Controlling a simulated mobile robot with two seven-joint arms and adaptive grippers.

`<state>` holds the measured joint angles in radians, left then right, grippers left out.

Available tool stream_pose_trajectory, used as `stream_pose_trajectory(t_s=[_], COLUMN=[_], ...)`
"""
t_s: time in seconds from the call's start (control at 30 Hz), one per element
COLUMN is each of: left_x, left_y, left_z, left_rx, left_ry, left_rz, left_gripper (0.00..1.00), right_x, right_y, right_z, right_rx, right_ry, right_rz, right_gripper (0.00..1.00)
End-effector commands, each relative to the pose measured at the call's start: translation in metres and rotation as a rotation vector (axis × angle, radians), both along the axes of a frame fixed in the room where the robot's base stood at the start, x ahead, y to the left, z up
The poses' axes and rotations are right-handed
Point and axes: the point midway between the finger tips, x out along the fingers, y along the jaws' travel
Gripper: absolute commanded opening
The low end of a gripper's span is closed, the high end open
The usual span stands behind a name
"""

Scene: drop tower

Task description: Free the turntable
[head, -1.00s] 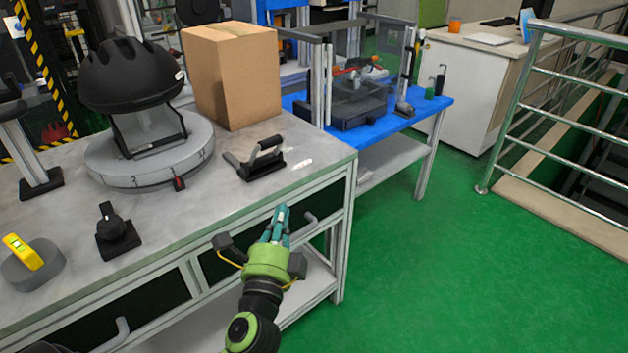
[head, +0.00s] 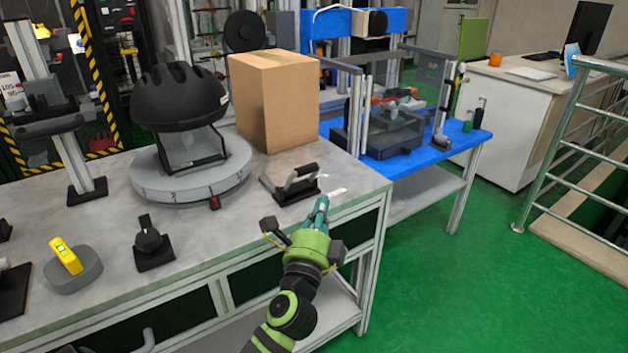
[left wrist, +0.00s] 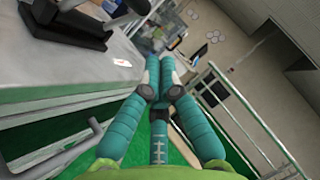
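The turntable (head: 170,190) is a round, light grey disc with marks on its side, on the grey workbench (head: 100,225). A small red and black piece (head: 214,202) sits at its front rim. On the turntable a black helmet (head: 180,97) rests on a black frame stand (head: 185,162). A tan cardboard box (head: 280,105) stands close behind and right of the turntable; whether they touch is unclear. My left gripper (head: 321,207) is at the bench's front right edge, right of the turntable. Its teal fingers (left wrist: 160,85) sit close together with nothing visible between them. My right gripper is out of view.
A black-based piece with a grey handle (head: 290,184) lies near my left gripper. A black knob on a base (head: 150,245) and a yellow device on a grey stand (head: 68,258) stand at the front left. A blue table (head: 440,152) is beyond; green floor is open at right.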

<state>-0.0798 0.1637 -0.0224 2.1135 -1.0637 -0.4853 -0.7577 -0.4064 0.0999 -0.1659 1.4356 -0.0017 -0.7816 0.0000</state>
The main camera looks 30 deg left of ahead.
Motion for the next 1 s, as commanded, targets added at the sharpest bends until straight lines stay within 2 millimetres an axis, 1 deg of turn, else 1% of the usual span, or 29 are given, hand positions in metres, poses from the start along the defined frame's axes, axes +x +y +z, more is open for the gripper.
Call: stream_pose_trajectory(t_s=[0.03, 0.13, 0.23, 0.4, 0.53, 1.0], left_x=[0.011, 0.027, 0.03, 0.036, 0.037, 0.037], left_y=[0.004, 0.012, 0.027, 0.04, 0.043, 0.044], left_z=[0.005, 0.01, 0.015, 0.019, 0.02, 0.022], left_rx=[0.002, 0.003, 0.003, 0.0, 0.0, -0.009], left_ry=[-0.003, -0.001, 0.001, 0.001, 0.001, 0.004], left_rz=[0.0, 0.002, 0.002, 0.0, 0.0, 0.0], left_gripper=[0.0, 0.0, 0.0, 0.0, 0.0, 0.0], right_x=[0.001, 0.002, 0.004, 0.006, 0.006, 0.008], right_y=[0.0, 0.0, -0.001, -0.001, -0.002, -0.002], right_z=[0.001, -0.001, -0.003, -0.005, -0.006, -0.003], right_rx=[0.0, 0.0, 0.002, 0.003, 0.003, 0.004], right_ry=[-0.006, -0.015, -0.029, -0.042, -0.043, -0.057], right_rz=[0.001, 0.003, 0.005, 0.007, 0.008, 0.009], right_gripper=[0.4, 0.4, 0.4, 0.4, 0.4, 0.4])
